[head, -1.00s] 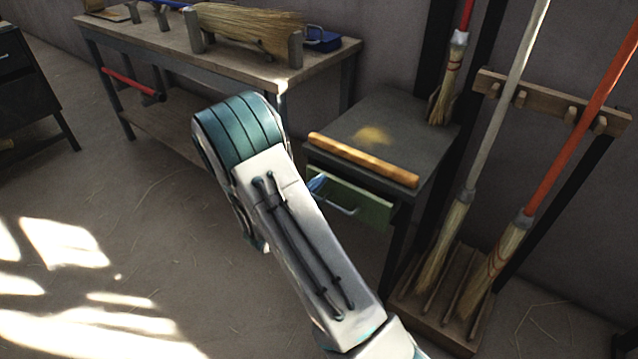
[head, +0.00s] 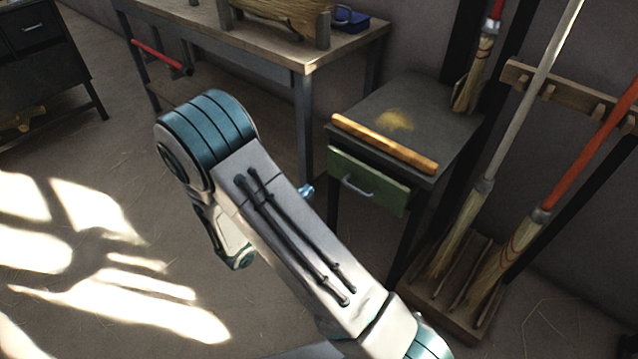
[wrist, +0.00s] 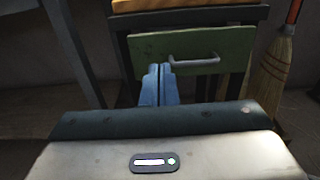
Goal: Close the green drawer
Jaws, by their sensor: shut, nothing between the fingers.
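The green drawer (head: 368,182) is in the small dark cabinet (head: 440,135) in the head view. Its front looks flush or nearly flush with the cabinet, and no inside shows. A grey bar handle (head: 357,187) is on its front. In the wrist view the green drawer front (wrist: 222,48) and its handle (wrist: 194,60) are ahead. My gripper (wrist: 160,68) has its blue fingers together and empty, left of and just below the handle in that picture. Whether the fingertips touch the drawer is unclear. In the head view my arm hides most of the gripper; a blue tip (head: 306,191) shows.
A wooden rod (head: 385,143) lies along the cabinet top's front edge. A workbench (head: 345,40) stands to the left behind. A broom rack (head: 465,290) with brooms stands close on the right. Open floor (head: 110,130) lies to the left.

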